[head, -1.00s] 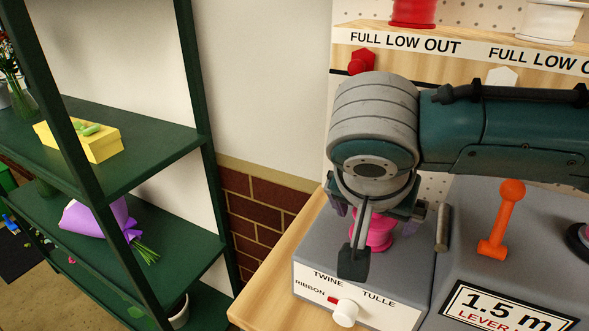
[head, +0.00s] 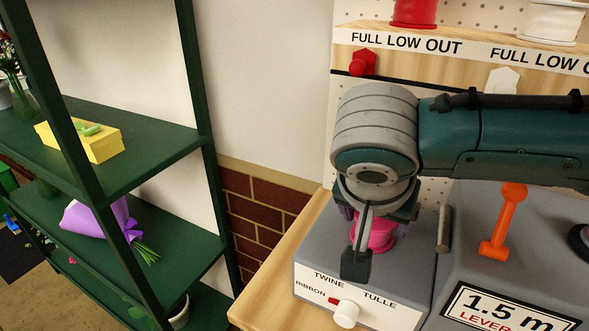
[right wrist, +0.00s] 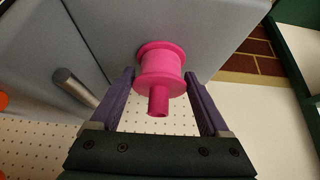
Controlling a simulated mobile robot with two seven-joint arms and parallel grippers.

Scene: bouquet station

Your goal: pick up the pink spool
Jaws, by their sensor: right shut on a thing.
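The pink spool (head: 382,234) stands on the grey machine top behind the label plate, partly hidden by my right gripper (head: 368,238) in the head view. In the right wrist view the pink spool (right wrist: 160,70) sits between the two purple fingers, its narrow stem facing the camera. My right gripper (right wrist: 160,78) is shut on it. The spool's far end still appears to be at the grey surface; I cannot tell whether there is a gap. My left gripper is not in view.
A grey post (head: 444,229) and an orange lever (head: 502,222) stand right of the spool. A selector knob (head: 346,313) is on the front plate. Red (head: 414,12) and white (head: 551,22) spools sit on the shelf above. A green rack (head: 150,165) stands at left.

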